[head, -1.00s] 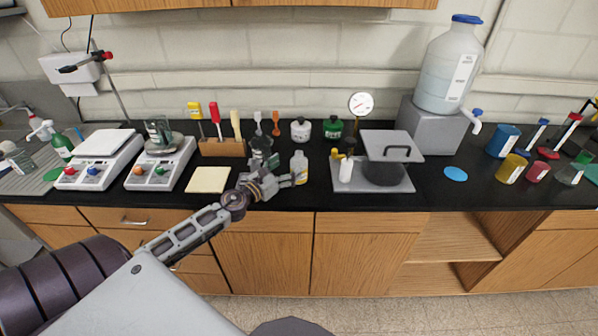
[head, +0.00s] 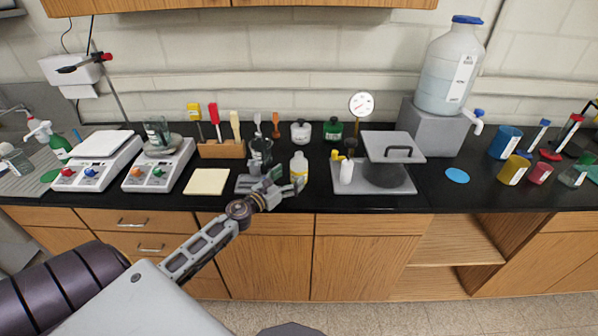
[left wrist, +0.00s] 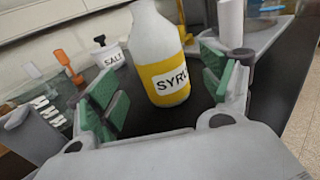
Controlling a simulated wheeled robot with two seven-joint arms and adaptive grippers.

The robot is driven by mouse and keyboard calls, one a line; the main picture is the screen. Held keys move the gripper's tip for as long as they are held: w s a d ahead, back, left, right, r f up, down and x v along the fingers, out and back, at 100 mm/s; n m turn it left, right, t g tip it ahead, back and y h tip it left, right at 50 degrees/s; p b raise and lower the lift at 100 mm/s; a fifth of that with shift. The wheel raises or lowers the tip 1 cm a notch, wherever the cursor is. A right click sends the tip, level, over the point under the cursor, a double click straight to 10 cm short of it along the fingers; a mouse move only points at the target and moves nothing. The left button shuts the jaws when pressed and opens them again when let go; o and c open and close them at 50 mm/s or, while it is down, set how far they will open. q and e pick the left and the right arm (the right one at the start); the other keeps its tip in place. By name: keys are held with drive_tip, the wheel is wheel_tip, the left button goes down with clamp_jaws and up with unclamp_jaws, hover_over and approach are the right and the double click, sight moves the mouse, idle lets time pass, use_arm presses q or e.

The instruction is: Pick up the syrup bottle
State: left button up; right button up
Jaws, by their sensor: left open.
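My left gripper (head: 292,187) is open, low in front of the bottle in the head view. In the left wrist view its green-padded fingers (left wrist: 168,92) lie to either side of the bottle's lower part, with gaps on both sides. My right gripper is not in view.
A salt jar (head: 301,131) and a green jar (head: 333,129) stand behind. A tray (head: 374,190) with a pot (head: 385,173) and a white bottle (head: 347,171) is close on the right.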

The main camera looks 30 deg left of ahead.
sight(293, 174)
use_arm(q)
drive_tip(key=shift+w, duration=0.15)
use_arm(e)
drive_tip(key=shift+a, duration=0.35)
use_arm(q)
drive_tip(key=shift+w, duration=0.1)
drive_tip(key=shift+w+d+r+p, duration=0.15)
drive_tip(key=shift+w+p, duration=0.1)
drive_tip(key=shift+w, duration=0.55)
drive_tip(key=shift+w+d+f+p, duration=0.1)
drive_tip(key=shift+w+p, duration=0.1)
drive_tip(key=shift+w, duration=0.55)
drive_tip(key=shift+w+d, duration=0.15)
drive_tip(key=shift+w, duration=1.1)
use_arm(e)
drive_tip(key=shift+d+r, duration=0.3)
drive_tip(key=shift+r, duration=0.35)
use_arm(q)
drive_tip(key=shift+c, duration=0.5)
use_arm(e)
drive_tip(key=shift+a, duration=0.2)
use_arm(q)
drive_tip(key=c, duration=1.1)
drive_tip(key=shift+r+p, duration=0.15)
drive_tip(key=shift+p, duration=0.15)
drive_tip(key=shift+c, duration=0.2)
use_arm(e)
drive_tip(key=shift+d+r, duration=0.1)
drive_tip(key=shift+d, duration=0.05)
